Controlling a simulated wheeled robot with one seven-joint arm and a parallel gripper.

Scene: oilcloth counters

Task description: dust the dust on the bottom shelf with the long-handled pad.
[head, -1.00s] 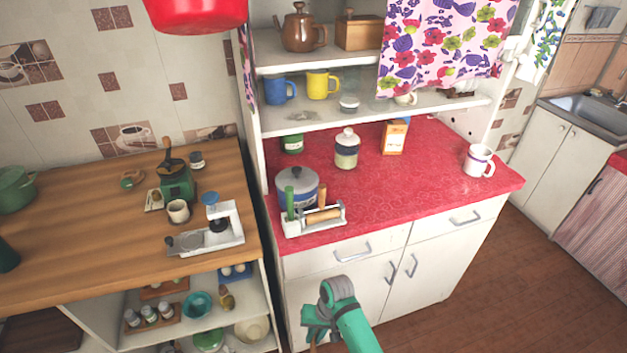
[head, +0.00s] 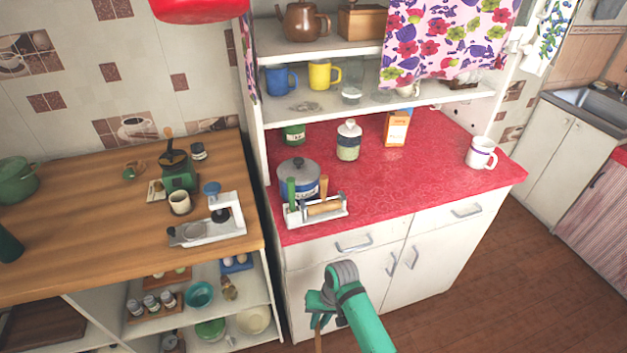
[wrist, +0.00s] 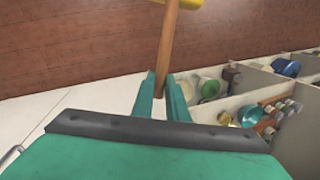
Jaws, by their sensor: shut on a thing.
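My gripper (head: 319,312) is low in front of the white cupboard's doors, shut on a wooden handle. In the wrist view the fingers (wrist: 162,90) close around this handle (wrist: 168,45), which runs up to a yellow end (wrist: 182,3) cut off by the frame edge. The yellow end is probably part of the long-handled pad; its face is hidden. The bottom shelf (head: 410,110) of the cupboard's upper part is above the red counter. A grey dust patch (head: 305,106) lies on its left part, well above my gripper and apart from the tool.
A blue mug (head: 280,80), a yellow mug (head: 322,74) and a glass jar (head: 351,94) stand behind and beside the dust. A flowered curtain (head: 440,45) hangs over the right side. A pot (head: 298,180) and a caddy (head: 316,212) stand on the red counter (head: 400,190) below.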

